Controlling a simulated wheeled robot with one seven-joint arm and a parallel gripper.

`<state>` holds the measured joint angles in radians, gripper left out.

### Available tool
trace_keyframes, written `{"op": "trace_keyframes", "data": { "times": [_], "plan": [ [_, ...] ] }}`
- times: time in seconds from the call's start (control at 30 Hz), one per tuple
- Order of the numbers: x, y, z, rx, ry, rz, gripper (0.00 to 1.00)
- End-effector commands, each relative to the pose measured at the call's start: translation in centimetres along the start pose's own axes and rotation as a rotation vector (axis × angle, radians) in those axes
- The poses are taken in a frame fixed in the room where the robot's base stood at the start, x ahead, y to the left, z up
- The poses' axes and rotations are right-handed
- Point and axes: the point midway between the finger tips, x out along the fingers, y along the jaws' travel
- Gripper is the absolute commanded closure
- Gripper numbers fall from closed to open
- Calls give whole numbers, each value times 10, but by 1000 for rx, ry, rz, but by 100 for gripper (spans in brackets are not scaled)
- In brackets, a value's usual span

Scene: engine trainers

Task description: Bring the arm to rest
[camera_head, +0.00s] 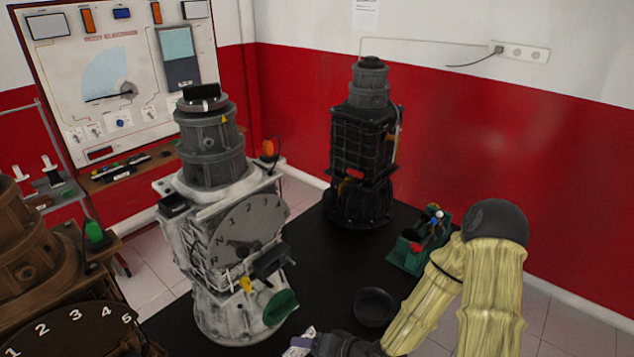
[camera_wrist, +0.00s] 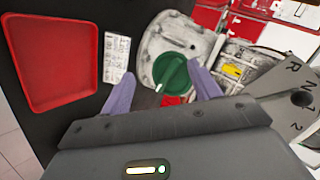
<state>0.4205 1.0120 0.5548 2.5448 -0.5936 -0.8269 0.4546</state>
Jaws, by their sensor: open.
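My arm (camera_head: 495,290), cream-coloured with a dark elbow, reaches in from the lower right of the head view. My gripper (camera_head: 300,343) is at the bottom edge there, low in front of the grey engine trainer (camera_head: 228,285). In the wrist view my gripper (camera_wrist: 162,88) has its two pale purple fingers spread apart. A green knob (camera_wrist: 172,72) on a pale grey plate shows between and beyond the fingertips. It looks free of the fingers, though its distance is hard to tell. The trainer's numbered dial (camera_wrist: 295,100) is at the right. Nothing is held.
A red tray (camera_wrist: 58,95) and a white printed label (camera_wrist: 117,58) lie on the dark table. A black bowl (camera_head: 375,307) and a green box of small parts (camera_head: 408,258) are beside my arm. A black engine (camera_head: 362,150) stands behind; a brown trainer (camera_head: 45,262) stands left.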

Motion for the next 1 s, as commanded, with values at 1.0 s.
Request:
{"op": "trace_keyframes", "data": {
  "times": [1.0],
  "plan": [
    [-227,-13,-40,-244,-214,835,38]
  ]
}}
